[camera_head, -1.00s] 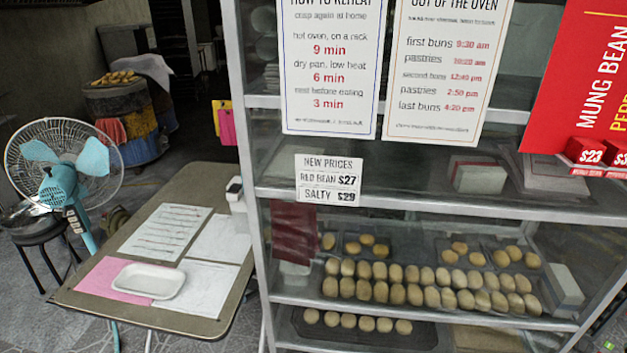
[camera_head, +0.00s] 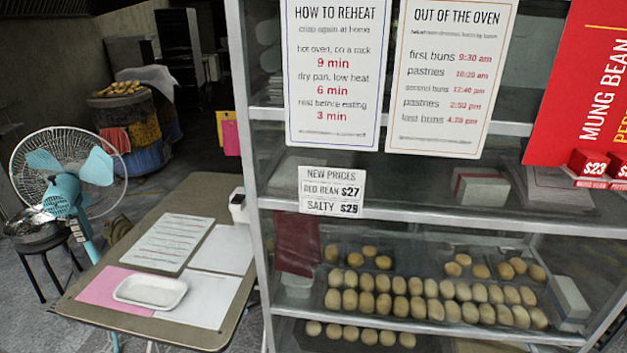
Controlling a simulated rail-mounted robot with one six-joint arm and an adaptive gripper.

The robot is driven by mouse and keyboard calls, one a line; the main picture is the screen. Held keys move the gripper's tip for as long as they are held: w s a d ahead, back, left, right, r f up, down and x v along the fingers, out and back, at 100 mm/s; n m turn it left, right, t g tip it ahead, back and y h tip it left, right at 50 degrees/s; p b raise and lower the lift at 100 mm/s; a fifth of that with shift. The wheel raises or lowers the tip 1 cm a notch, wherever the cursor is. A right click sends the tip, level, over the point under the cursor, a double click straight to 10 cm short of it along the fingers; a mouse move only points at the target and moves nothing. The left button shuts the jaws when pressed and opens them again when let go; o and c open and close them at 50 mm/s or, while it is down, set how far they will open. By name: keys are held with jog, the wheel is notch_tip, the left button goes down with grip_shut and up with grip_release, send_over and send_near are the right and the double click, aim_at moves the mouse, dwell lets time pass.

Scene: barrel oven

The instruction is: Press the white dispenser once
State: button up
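A small white upright object with a dark spot near its top (camera_head: 238,207) stands at the right edge of the brown table (camera_head: 205,337), close against the shelf frame. It may be the white dispenser, but it is too small to be sure, and part of it is hidden behind the frame. My gripper is not in view.
The table also holds a white tray (camera_head: 150,291), a pink sheet (camera_head: 97,290) and several white sheets. A glass-fronted shelf (camera_head: 400,213) with buns fills the right. A teal fan (camera_head: 66,194) and a dark stool (camera_head: 38,244) stand left.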

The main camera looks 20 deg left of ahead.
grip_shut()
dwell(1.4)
